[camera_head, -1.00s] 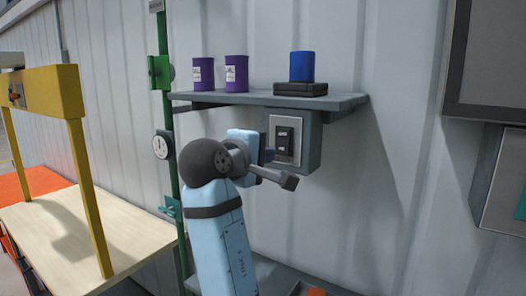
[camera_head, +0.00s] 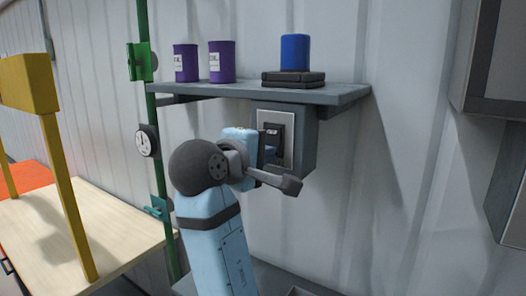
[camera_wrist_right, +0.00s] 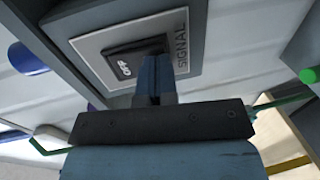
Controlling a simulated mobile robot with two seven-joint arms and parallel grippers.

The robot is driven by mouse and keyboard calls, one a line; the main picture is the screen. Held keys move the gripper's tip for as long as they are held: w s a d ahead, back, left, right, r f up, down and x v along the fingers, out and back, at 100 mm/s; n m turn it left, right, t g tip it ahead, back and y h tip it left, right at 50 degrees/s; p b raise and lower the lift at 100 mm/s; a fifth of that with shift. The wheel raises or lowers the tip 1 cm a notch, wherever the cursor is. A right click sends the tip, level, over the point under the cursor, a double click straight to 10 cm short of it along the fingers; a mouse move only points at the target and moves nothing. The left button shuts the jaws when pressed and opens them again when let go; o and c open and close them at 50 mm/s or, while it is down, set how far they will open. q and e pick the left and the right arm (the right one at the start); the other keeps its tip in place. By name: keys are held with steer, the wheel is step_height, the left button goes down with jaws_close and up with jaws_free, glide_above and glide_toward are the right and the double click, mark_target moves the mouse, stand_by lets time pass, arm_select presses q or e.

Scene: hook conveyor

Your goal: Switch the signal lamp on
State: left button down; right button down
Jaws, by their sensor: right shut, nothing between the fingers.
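A grey switch box (camera_head: 303,138) hangs under the shelf, with a light plate and a dark rocker switch (camera_head: 274,134) on its front. In the right wrist view the plate (camera_wrist_right: 195,52) reads SIGNAL, and the dark rocker (camera_wrist_right: 130,62) sits behind the fingertips. My right gripper (camera_head: 268,155) is shut and empty, its tips close in front of the lower part of the switch. The fingers (camera_wrist_right: 154,78) hide part of the rocker, and I cannot tell whether they touch it. A blue cylinder (camera_head: 295,52) on a black base stands on the shelf, perhaps the lamp; no glow shows.
The grey shelf (camera_head: 340,94) juts out just above the box and also holds two purple cans (camera_head: 186,63). A wooden table (camera_head: 60,235) with a yellow frame is further left.

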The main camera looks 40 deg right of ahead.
steer(key=shift+s, duration=0.1)
steer(key=shift+d+h+b, duration=0.3)
steer(key=shift+h+b, duration=0.4)
steer(key=shift+h, duration=0.1)
